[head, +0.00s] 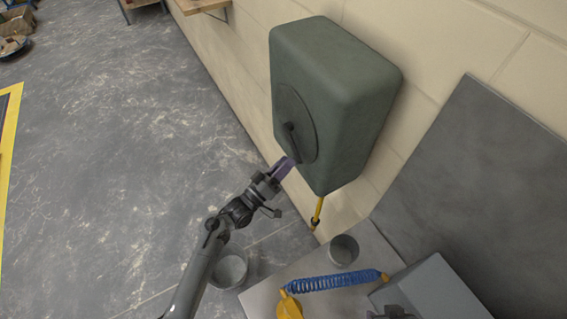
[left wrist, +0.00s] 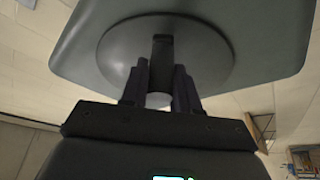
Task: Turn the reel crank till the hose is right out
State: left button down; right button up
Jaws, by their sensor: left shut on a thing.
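The hose reel is a green rounded housing (head: 345,100) on the block wall in the head view. A round disc (head: 309,112) on its left face carries a dark crank (head: 292,138), whose arm slants down to the right. My left gripper (head: 287,166) is shut at the crank's lower end; its fingers hide most of the handle. In the left wrist view the crank arm (left wrist: 162,48) runs down the disc (left wrist: 205,58) between the fingers (left wrist: 160,78). A short yellow hose end (head: 319,208) hangs below the housing. A dark shape at the bottom edge looks like my right gripper (head: 391,313), mostly cut off.
Below the reel, a grey bench (head: 262,297) holds a grey tub (head: 343,249), a blue coiled hose (head: 335,282) with a yellow fitting (head: 288,306), and a grey box (head: 428,284). Another tub (head: 229,269) stands left of the bench. The floor at left is largely clear.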

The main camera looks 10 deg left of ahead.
pick_arm(q)
jog(key=shift+d+r, duration=0.1)
jog(key=shift+r, duration=0.05)
jog(key=c, duration=1.1)
grip_release()
jog(key=shift+o, duration=1.1)
jog(key=shift+s, duration=0.15)
jog(key=b+v, duration=0.1)
jog(key=v, duration=0.9)
jog(key=shift+s+a+b, duration=0.25)
jog(key=shift+b, duration=0.1)
